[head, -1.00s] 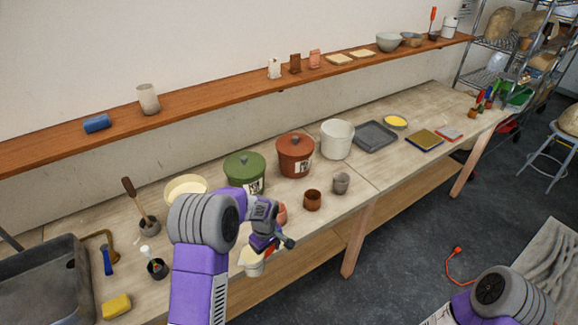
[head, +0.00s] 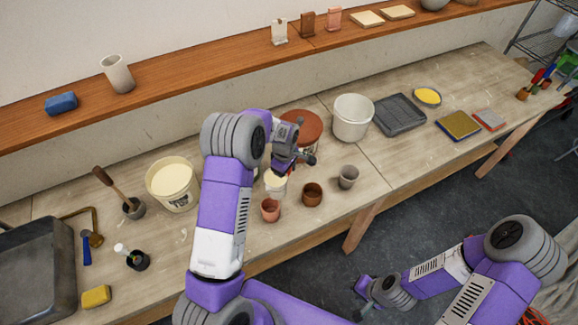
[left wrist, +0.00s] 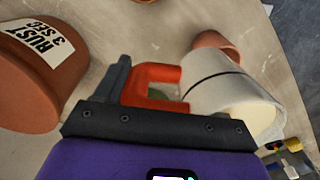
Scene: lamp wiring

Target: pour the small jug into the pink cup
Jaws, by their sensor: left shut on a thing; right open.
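The small jug (head: 275,185) is white with a cream-coloured fill and a red handle. My left gripper (head: 292,158) is shut on that handle (left wrist: 155,84); the jug's body (left wrist: 228,92) shows beside it in the left wrist view. The pink cup (head: 270,211) stands upright on the table, just in front of the jug in the head view. In the left wrist view the cup (left wrist: 214,42) is partly hidden behind the jug. No stream shows between them. My right gripper (head: 368,290) is open and empty, low over the floor side.
A brown cup (head: 312,195) and a grey cup (head: 348,177) stand right of the pink cup. A rust-red canister (head: 303,127) is close behind my left gripper, with a white bucket (head: 352,118) beside it. A cream-filled bucket (head: 172,184) stands left of my arm.

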